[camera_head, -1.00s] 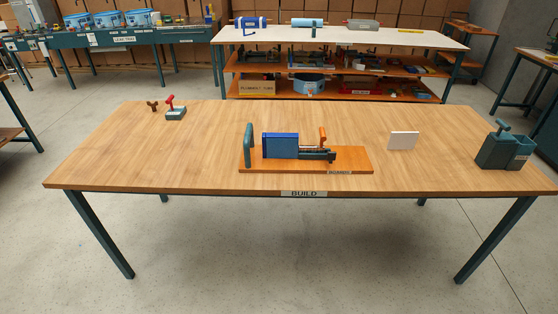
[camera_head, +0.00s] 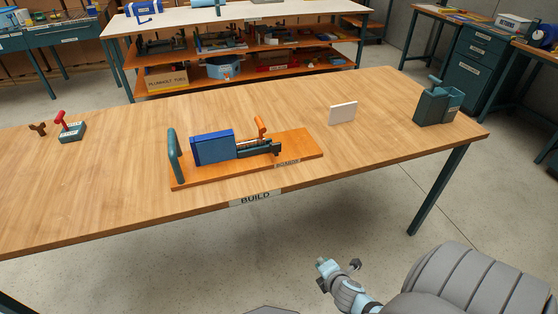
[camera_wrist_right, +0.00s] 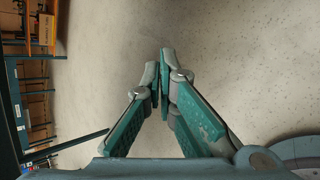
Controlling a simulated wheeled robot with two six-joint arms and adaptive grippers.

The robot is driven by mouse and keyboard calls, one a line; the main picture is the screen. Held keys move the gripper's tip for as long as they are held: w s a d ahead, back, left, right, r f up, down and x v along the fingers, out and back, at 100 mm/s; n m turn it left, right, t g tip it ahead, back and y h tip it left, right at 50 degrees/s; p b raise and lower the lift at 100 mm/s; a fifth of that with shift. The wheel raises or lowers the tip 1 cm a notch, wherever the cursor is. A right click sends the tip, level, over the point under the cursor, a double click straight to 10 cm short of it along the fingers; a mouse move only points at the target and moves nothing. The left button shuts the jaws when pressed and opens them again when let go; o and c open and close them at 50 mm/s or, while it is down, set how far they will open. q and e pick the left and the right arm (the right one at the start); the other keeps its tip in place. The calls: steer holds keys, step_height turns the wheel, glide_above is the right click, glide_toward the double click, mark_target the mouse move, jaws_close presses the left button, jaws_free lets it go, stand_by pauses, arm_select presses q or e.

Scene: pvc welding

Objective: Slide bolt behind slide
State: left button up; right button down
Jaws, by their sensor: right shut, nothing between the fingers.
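The slide assembly sits on an orange board (camera_head: 302,147) on the wooden table. It has a blue block (camera_head: 213,147), a dark green upright handle (camera_head: 174,157) at its left, and metal rods with a dark bar (camera_head: 258,149) at its right. An orange lever (camera_head: 261,126) stands up near the rods; I cannot tell which part is the bolt. My right gripper (camera_head: 338,263) is low, in front of the table and apart from it. In the right wrist view its fingertips (camera_wrist_right: 164,62) meet with nothing between them. My left gripper is not in view.
The table (camera_head: 100,190) carries a white upright plate (camera_head: 343,113), a dark green container (camera_head: 437,106) at the right and a red-handled block (camera_head: 71,131) at the left. Bare tabletop lies around the board. A shelf unit (camera_head: 240,62) stands behind. Open floor lies in front.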

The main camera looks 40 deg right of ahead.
steer(key=w+d+r+n+t+h+b, duration=0.1)
steer(key=w+r+n+t, duration=0.3)
steer(key=w+r+n, duration=0.45)
steer(key=n+t+b, duration=0.2)
steer(key=n+t, duration=0.3)
steer(key=n, duration=0.2)
glide_toward(274, 145)
steer(key=s+f, duration=0.2)
steer(key=s, duration=0.5)
steer(key=shift+m, duration=0.25)
steer(key=b+x, duration=0.1)
steer(key=x, duration=1.2)
steer(key=shift+f, duration=0.15)
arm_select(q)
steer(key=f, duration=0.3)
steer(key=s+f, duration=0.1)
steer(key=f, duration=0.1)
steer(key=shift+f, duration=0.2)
arm_select(e)
steer(key=shift+w+d, duration=0.15)
steer(key=shift+w, duration=0.15)
